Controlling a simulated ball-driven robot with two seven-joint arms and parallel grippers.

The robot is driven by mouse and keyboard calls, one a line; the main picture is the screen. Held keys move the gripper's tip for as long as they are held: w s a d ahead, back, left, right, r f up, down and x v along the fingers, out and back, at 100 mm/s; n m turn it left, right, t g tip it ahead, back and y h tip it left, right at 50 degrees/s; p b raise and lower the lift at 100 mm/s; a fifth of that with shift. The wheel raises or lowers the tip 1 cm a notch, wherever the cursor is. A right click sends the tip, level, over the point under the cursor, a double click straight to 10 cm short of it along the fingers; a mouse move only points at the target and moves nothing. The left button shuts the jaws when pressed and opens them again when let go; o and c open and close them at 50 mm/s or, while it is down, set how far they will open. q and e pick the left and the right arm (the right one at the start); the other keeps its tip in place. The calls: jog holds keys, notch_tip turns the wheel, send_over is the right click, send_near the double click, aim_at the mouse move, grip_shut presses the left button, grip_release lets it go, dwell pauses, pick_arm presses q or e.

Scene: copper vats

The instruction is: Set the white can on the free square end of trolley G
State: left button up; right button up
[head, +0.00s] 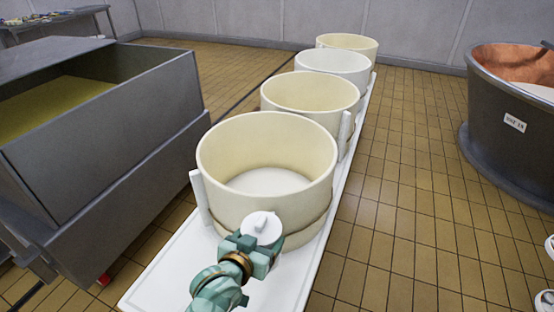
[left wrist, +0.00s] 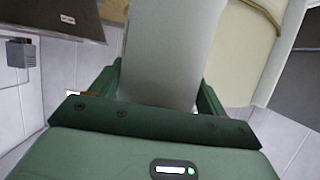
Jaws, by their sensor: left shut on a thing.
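The white can (head: 262,223) with a lid knob is between the jaws of my left gripper (head: 260,241). In the left wrist view the can (left wrist: 172,50) stands between the two green fingers of the gripper (left wrist: 160,95). A long white trolley (head: 165,278) runs away from me and carries a row of cream tubs. Its bare near end lies under and around my left arm. The can is in front of the nearest tub (head: 220,185). I cannot tell whether it touches the trolley or the tub. No letter G is legible. My right gripper is not seen.
A grey steel vat (head: 150,125) stands close on the trolley's left. A copper-lined vat (head: 485,130) with a label stands at right. Tiled floor (head: 400,220) is clear between trolley and copper vat. White parts at the right edge are cut off and unclear.

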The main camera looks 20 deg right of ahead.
pick_arm(q)
jog(key=shift+a+f, duration=0.1)
jog(key=w+a+f+b, duration=0.3)
jog(key=a+f+b, duration=0.6)
jog(key=a+f, duration=0.4)
jog(key=shift+a, duration=0.25)
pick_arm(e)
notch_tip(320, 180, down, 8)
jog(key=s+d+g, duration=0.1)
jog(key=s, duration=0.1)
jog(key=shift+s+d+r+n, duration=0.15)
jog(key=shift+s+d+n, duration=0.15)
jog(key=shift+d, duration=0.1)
pick_arm(q)
jog(key=o, duration=1.3)
jog(key=shift+o, duration=0.2)
